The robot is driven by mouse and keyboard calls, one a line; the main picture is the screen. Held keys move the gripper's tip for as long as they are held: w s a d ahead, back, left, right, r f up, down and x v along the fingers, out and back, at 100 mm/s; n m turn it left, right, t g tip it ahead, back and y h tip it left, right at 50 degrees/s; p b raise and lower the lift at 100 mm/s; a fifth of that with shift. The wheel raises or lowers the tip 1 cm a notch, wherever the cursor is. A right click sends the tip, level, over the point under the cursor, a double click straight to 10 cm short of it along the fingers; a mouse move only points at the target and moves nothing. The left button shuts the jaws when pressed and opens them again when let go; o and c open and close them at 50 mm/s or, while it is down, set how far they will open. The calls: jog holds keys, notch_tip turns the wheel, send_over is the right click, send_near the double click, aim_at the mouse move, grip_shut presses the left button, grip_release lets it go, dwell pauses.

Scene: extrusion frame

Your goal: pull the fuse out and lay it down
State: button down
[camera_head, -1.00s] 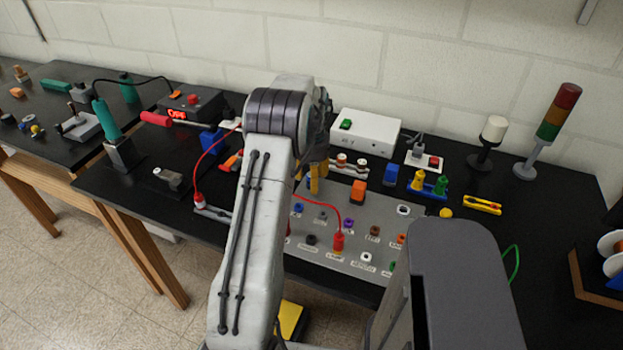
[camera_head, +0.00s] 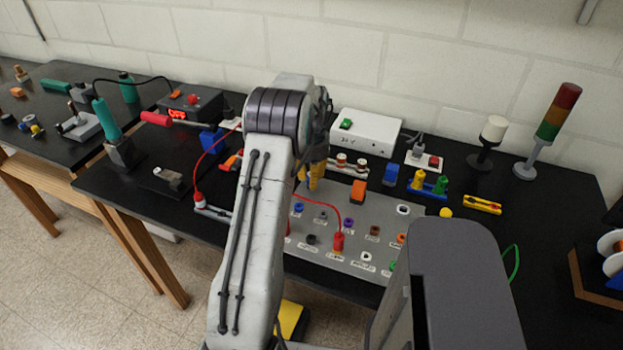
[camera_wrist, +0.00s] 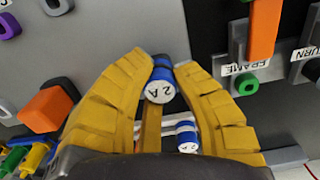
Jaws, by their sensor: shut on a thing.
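My gripper (camera_wrist: 162,65) is shut on a blue fuse (camera_wrist: 160,90) with a white end marked "2 A". The fuse sits between the yellow fingertips in the wrist view and looks larger than a second "2 A" fuse (camera_wrist: 188,140). That second fuse is by a light grey holder (camera_wrist: 180,124) seen between the fingers. I cannot tell for sure whether the held fuse is fully clear of a holder. In the head view my gripper (camera_head: 312,182) is over the back left of the grey panel (camera_head: 375,215), partly hidden by my arm; the held fuse cannot be made out there.
An orange block (camera_head: 358,190) stands right of the gripper. A holder with two red-and-white pieces (camera_head: 351,165) and a white box (camera_head: 365,132) are behind it. Blue and yellow parts (camera_head: 418,180) stand further right. Black table is free at the right front (camera_head: 560,240).

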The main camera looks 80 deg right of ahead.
jog(key=shift+r, duration=0.1)
jog(key=shift+r+p, duration=2.35)
jog(key=shift+r, duration=0.5)
